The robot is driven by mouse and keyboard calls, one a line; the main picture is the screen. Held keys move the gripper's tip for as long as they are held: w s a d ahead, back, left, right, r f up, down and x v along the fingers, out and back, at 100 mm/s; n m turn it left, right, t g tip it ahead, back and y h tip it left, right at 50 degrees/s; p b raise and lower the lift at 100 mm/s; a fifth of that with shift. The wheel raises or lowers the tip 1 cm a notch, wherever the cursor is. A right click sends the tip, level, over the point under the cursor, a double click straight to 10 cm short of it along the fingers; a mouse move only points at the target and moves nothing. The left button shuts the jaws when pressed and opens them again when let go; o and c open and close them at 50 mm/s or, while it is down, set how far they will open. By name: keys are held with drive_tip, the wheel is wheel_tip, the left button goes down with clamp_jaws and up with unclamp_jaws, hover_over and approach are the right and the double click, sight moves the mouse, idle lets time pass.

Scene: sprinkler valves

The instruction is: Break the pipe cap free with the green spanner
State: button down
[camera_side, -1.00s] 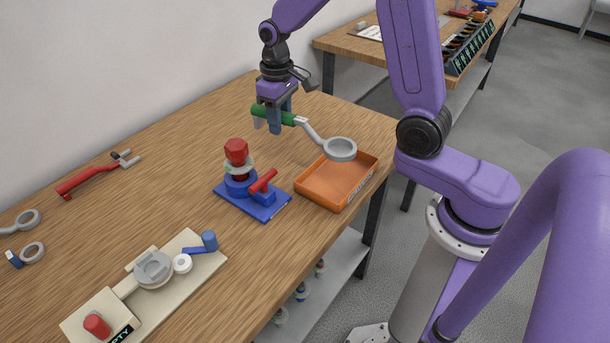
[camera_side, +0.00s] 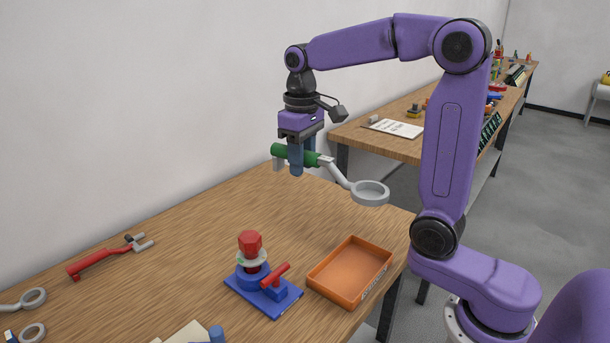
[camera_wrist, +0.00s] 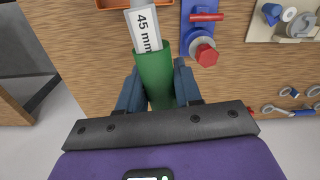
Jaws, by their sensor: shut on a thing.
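My gripper (camera_side: 296,160) is shut on the green handle of the spanner (camera_side: 281,152) and holds it well above the bench. The spanner's grey shank runs to a ring head (camera_side: 370,193) that hangs in the air, above and behind the orange tray. In the wrist view the green handle (camera_wrist: 155,72) sits between my fingers, and its shank reads "45 mm". The red hexagonal pipe cap (camera_side: 249,242) stands upright on the blue valve (camera_side: 262,287), well apart from the spanner. The cap also shows in the wrist view (camera_wrist: 206,55).
An empty orange tray (camera_side: 318,287) stands right of the valve. A red-handled wrench (camera_side: 85,265) and grey ring tools (camera_side: 30,298) lie at the left. A beige board (camera_side: 188,333) is at the front. A wall borders the bench's back.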

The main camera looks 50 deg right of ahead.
drive_tip(key=s+a+n, duration=0.4)
drive_tip(key=a+n, duration=0.6)
drive_tip(key=n, duration=0.4)
drive_tip(key=s+a+n, duration=0.3)
drive_tip(key=a+n, duration=0.6)
drive_tip(key=n, duration=0.5)
drive_tip(key=shift+t, duration=0.3)
wheel_tip(320, 180, down, 5)
drive_tip(key=shift+s+f, duration=0.1)
drive_tip(key=shift+s, duration=0.05)
wheel_tip(320, 180, down, 7)
drive_tip(key=shift+d, duration=0.1)
idle(0.6)
